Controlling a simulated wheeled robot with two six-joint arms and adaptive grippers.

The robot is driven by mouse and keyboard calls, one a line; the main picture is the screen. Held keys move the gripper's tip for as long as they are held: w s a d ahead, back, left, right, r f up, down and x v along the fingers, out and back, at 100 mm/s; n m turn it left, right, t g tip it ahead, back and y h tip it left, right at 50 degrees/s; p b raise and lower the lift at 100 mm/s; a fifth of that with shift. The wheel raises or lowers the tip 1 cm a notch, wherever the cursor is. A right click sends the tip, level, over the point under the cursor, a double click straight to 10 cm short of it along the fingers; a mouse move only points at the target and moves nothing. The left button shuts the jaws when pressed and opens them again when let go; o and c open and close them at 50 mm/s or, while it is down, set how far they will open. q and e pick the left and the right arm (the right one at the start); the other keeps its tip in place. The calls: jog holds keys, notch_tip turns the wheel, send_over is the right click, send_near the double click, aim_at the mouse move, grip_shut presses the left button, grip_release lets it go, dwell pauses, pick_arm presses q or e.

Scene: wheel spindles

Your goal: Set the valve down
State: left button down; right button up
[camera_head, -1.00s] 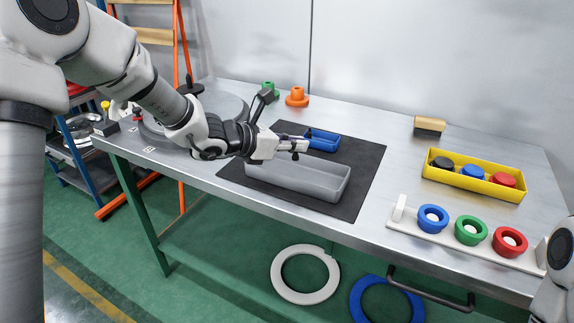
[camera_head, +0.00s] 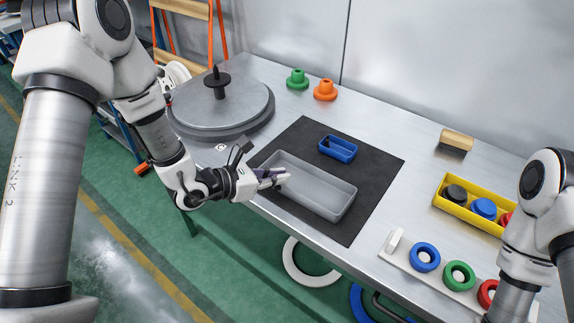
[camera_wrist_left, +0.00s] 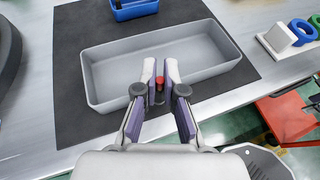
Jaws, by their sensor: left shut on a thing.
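My left gripper (camera_head: 284,178) hangs over the near left part of the long grey tray (camera_head: 338,208). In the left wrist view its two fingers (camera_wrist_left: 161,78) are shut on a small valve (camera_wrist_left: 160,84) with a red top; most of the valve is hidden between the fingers. The grey tray (camera_wrist_left: 100,76) looks empty below it, and I cannot tell if the valve touches the tray. My right arm shows at the right edge, but its gripper is out of view.
A black mat (camera_head: 380,180) lies under the grey tray and a small blue tray (camera_head: 343,152) with something dark inside. A round grey plate (camera_head: 190,110) stands left. Green (camera_head: 297,80) and orange (camera_head: 325,91) spindles stand behind. A yellow bin (camera_head: 456,210) and a ring rack (camera_head: 395,258) are right.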

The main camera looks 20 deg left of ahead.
pick_arm(q)
jog(key=w, duration=0.2)
jog(key=w+p, duration=0.1)
jog(key=w, duration=0.1)
jog(key=w+a, duration=0.1)
jog(key=w, duration=0.2)
jog(key=shift+a+f, duration=0.1)
jog(key=f, duration=0.1)
jog(key=f+p, duration=0.1)
jog(key=f, duration=0.1)
jog(key=shift+w+f, duration=0.2)
jog(key=shift+w, duration=0.15)
jog(key=shift+f, duration=0.35)
jog(key=c, duration=1.3)
grip_release()
